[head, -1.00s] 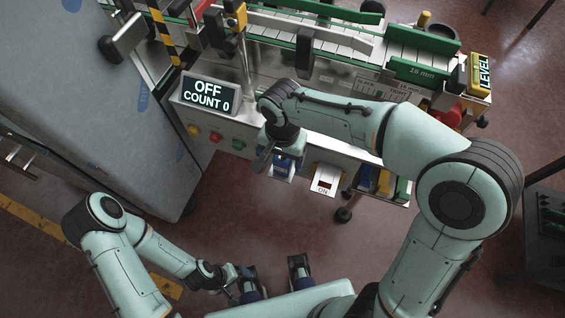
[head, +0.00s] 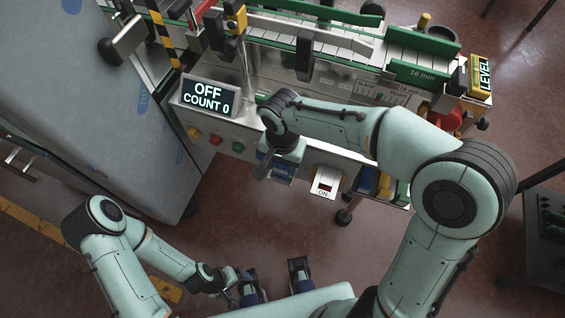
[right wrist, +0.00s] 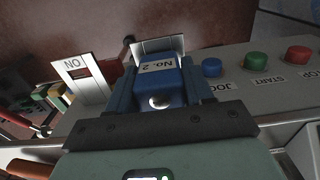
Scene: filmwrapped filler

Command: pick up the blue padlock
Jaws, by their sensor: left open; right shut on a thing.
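The blue padlock (right wrist: 160,88), with an upside-down "No. 2" label and a keyhole, sits between the fingers of my right gripper (right wrist: 158,92) in the right wrist view. The fingers are shut on its sides. A pale plate shows just behind the padlock, and I cannot tell if they touch. In the head view the right gripper (head: 270,165) is at the machine's front edge, with the padlock (head: 284,168) partly hidden by it. My left gripper (head: 228,292) is open and empty, low in the head view, away from the machine.
A white "ON" switch plate (head: 326,183) is right of the padlock. Push buttons (head: 215,139) and an "OFF COUNT 0" display (head: 208,95) are to the left. The conveyor (head: 330,40) lies behind. Floor in front is open.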

